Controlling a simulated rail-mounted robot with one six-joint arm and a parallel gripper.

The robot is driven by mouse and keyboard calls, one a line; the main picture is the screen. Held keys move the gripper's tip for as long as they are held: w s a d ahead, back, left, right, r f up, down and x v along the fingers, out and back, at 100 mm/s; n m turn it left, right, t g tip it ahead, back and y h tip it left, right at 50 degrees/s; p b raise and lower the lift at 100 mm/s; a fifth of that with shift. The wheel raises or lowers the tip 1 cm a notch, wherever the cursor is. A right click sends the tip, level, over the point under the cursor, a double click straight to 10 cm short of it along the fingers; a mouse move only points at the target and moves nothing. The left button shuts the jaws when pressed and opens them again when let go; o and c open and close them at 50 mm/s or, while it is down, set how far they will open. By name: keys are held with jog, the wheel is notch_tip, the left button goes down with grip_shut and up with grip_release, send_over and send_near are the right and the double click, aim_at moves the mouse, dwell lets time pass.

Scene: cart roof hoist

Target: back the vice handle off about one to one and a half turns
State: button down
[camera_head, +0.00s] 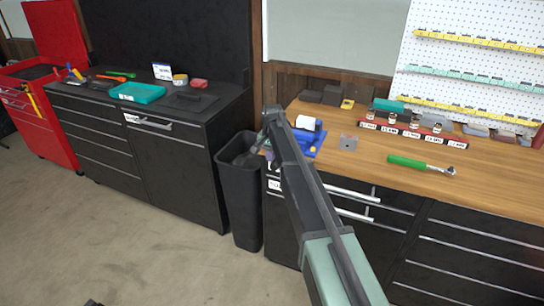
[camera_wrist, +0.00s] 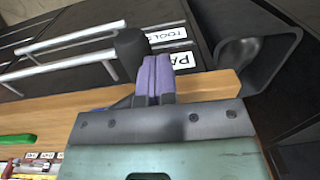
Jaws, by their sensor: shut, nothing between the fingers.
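The blue vice (camera_head: 312,142) sits at the left front corner of the wooden bench, partly hidden behind my arm. A strip of blue, probably its base, shows beside my fingers in the wrist view (camera_wrist: 108,106). My gripper (camera_wrist: 153,65) has its two purple fingers shut together with nothing between them, at the bench's front edge. A dark rounded bar end (camera_wrist: 130,45), which looks like part of the vice handle, stands just left of the fingertips. I cannot tell whether they touch. The rest of the handle is hidden.
A black bin (camera_head: 240,195) stands on the floor left of the bench. Drawer handles (camera_wrist: 75,38) run close by the fingers.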

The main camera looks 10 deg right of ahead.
aim_at(273, 163)
jog(key=shift+s+d+f+b, duration=0.15)
jog(key=shift+f+b, duration=0.6)
jog(key=shift+f, duration=0.15)
jog(key=shift+s+d+f+b, duration=0.1)
jog(key=shift+d+f+b, duration=0.05)
jog(key=shift+f+b, duration=0.65)
